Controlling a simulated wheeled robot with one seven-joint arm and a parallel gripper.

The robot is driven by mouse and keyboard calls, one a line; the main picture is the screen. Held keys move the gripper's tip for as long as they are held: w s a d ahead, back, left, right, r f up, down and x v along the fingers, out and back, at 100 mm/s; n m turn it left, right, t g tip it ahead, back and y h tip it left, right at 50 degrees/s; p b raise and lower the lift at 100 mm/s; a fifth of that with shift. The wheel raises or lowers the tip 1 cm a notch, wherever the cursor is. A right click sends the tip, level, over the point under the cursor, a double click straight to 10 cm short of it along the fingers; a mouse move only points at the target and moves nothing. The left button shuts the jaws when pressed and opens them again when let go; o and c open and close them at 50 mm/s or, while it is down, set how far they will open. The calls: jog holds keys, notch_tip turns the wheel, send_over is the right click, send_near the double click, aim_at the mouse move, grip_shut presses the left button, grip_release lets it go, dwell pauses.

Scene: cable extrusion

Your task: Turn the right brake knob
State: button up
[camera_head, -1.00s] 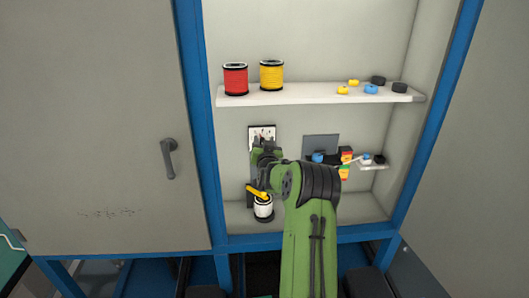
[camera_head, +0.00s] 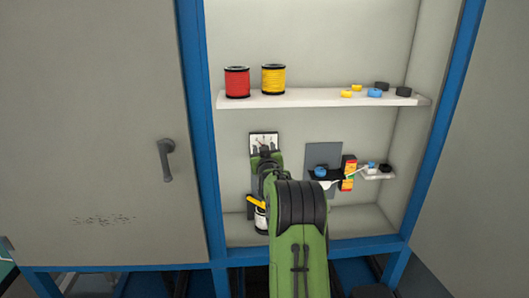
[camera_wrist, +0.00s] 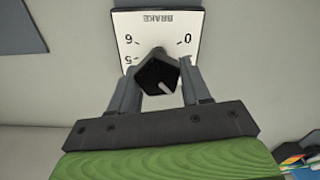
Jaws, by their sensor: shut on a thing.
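The brake knob (camera_wrist: 157,72) is black with a white pointer line, on a white plate (camera_wrist: 158,27) marked BRAKE, upside down in the wrist view, with 0, 5 and 6 readable. The pointer slants down and right in that view. My gripper (camera_wrist: 158,78) is shut on the knob, one finger on each side. In the head view the white plate (camera_head: 264,140) is on the cabinet's back wall, and my gripper hides its lower part and the knob.
Red (camera_head: 237,82) and yellow (camera_head: 273,79) spools stand on the upper shelf (camera_head: 320,98). A white spool (camera_head: 261,219) is below my wrist, partly hidden. Right of my arm are a grey panel (camera_head: 323,152) and a small shelf (camera_head: 378,175).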

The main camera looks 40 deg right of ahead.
jog(key=o, duration=1)
jog(key=b+v, duration=0.1)
jog(key=v, duration=1.4)
jog(key=shift+s+a+b, duration=0.25)
jog(key=shift+s+b, duration=0.05)
